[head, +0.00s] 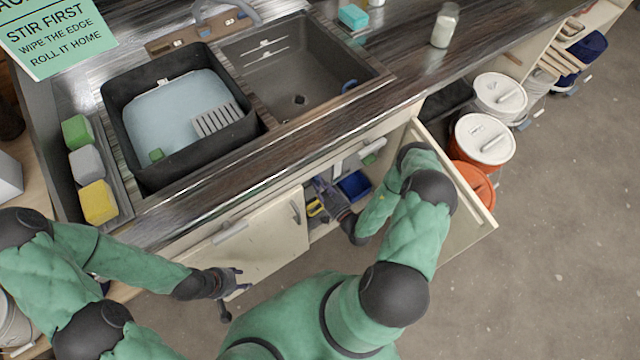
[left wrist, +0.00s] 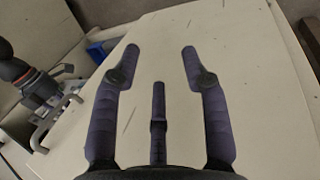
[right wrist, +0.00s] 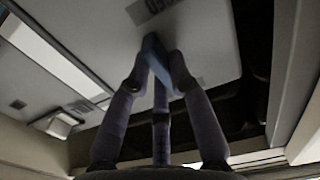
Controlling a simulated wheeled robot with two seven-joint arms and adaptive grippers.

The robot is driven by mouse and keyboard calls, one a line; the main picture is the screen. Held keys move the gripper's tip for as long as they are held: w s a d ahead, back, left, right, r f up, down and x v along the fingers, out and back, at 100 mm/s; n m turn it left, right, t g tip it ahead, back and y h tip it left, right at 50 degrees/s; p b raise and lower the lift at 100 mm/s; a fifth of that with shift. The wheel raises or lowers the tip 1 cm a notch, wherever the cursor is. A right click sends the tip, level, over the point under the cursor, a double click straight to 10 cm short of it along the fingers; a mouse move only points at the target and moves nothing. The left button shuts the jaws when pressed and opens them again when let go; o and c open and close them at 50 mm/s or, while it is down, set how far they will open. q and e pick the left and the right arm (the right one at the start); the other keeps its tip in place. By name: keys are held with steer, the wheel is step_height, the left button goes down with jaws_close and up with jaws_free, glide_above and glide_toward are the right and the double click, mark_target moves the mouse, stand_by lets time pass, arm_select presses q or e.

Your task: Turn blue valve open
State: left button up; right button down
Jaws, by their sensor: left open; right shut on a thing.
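The blue valve handle (right wrist: 155,50) shows in the right wrist view as a narrow blue piece under a pale panel. The fingertips of my right gripper (right wrist: 157,72) are shut on it, one on each side, and hide part of it. In the head view my right gripper (head: 328,192) reaches into the open cabinet under the sink, and the valve cannot be made out there. My left gripper (head: 235,283) is open and empty in front of the cream cabinet door (head: 245,248). Its spread fingers show in the left wrist view (left wrist: 158,70).
A cabinet door (head: 465,195) stands open to the right of my right arm. A blue bin (head: 355,186) sits inside the cabinet. White-lidded buckets (head: 484,138) stand beyond the open door. The floor at right is clear.

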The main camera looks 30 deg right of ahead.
steer(key=shift+m, duration=0.5)
steer(key=c, duration=1.1)
jaws_free()
steer(key=shift+s, duration=0.1)
steer(key=s, duration=0.8)
steer(key=s+d, duration=0.1)
steer(key=s, duration=0.3)
steer(key=shift+f, duration=0.1)
